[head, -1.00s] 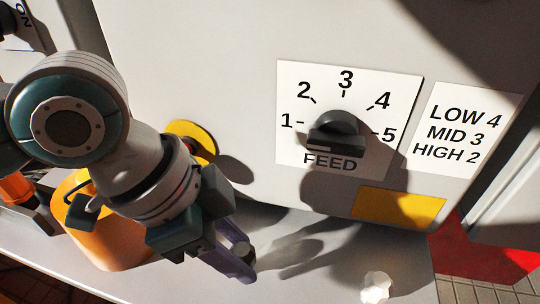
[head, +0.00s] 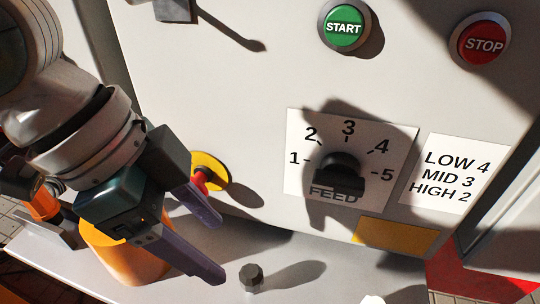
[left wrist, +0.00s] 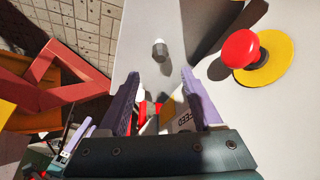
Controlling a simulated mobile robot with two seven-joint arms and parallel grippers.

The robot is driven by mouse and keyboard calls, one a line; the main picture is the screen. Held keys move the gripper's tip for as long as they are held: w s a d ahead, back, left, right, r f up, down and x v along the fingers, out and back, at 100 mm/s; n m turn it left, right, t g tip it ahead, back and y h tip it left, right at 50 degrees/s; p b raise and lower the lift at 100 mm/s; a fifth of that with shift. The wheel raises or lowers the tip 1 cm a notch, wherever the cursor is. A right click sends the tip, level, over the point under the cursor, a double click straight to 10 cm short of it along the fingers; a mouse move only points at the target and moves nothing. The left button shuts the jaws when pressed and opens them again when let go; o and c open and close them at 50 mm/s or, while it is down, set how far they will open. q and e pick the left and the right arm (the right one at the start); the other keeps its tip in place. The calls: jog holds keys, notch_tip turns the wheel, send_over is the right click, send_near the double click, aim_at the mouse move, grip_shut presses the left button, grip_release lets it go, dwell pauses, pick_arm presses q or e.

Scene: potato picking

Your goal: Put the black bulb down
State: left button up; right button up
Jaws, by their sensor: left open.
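The black bulb (head: 251,277) stands on the pale ledge (head: 325,262) below the machine's front panel, apart from my gripper. My left gripper (head: 218,250) is open and empty, with its purple fingers to the left of the bulb in the head view. In the left wrist view my open fingers (left wrist: 160,73) have clear space between their tips. A small bulb (left wrist: 160,49) shows just beyond them on the ledge; its shade is hard to tell there. My right gripper is not in view.
A red mushroom button on a yellow disc (left wrist: 252,55) is close beside my left gripper. The FEED dial (head: 340,170), START button (head: 343,27) and STOP button (head: 481,43) are on the panel. A white bulb (head: 373,299) is cut off at the bottom edge.

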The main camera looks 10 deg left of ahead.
pick_arm(q)
jog(key=s+d+r+n+t, duration=0.1)
jog(key=s+d+n+t, duration=0.1)
jog(key=s+d+n, duration=0.15)
jog(key=s+a+f+n+y, duration=0.2)
jog(key=s+a+n+y, duration=0.1)
jog(key=s+a+n, duration=0.4)
jog(key=a, duration=0.3)
jog(key=shift+s+f+y, duration=0.3)
jog(key=shift+f+y, duration=0.05)
jog(key=shift+y, duration=0.05)
jog(key=shift+n, duration=0.25)
dwell(0.7)
